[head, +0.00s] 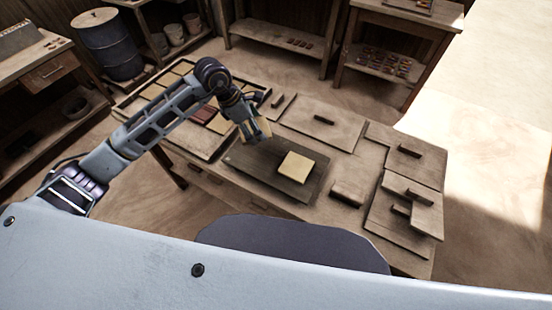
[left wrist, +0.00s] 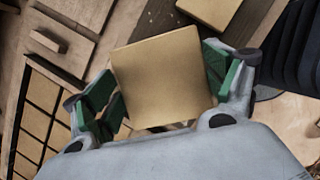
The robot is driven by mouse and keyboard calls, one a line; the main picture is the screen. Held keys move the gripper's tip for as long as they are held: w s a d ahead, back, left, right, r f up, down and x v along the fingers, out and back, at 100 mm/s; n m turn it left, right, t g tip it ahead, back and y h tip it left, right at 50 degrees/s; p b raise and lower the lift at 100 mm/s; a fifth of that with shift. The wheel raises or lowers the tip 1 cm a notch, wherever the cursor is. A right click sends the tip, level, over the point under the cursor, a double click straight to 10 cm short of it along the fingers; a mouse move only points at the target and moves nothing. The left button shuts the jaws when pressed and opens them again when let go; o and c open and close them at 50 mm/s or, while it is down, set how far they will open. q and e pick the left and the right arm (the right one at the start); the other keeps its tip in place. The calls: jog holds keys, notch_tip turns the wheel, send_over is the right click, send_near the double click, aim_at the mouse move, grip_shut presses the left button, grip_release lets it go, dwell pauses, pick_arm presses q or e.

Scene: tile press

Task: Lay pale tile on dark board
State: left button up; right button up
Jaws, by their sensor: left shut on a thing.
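My left gripper (head: 257,132) is shut on a pale square tile, which shows clearly between its green-padded fingers in the left wrist view (left wrist: 162,78). In the head view the gripper is over the far-left part of the dark board (head: 258,168), and the held tile is mostly hidden by the fingers. Another pale tile (head: 295,167) lies flat on the right part of the board; it also shows in the left wrist view (left wrist: 210,8), along with part of the dark board (left wrist: 256,18). The held tile appears raised above the board. My right gripper is not in view.
A tray (left wrist: 24,92) of several pale and reddish tiles lies left of the board. Flat wooden plates with handles, such as one at the back (head: 318,119), and a small block (head: 346,193) stand around the board. The board's front part is bare.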

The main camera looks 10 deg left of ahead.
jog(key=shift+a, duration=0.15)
pick_arm(q)
jog(key=shift+f, duration=0.5)
send_over(257, 150)
notch_tip(257, 150, down, 4)
jog(key=shift+f+p, duration=0.15)
jog(key=shift+p, duration=0.25)
jog(key=shift+f, duration=0.4)
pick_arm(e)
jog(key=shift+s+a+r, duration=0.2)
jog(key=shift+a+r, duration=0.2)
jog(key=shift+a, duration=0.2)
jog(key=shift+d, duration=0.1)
pick_arm(q)
jog(key=shift+f, duration=0.1)
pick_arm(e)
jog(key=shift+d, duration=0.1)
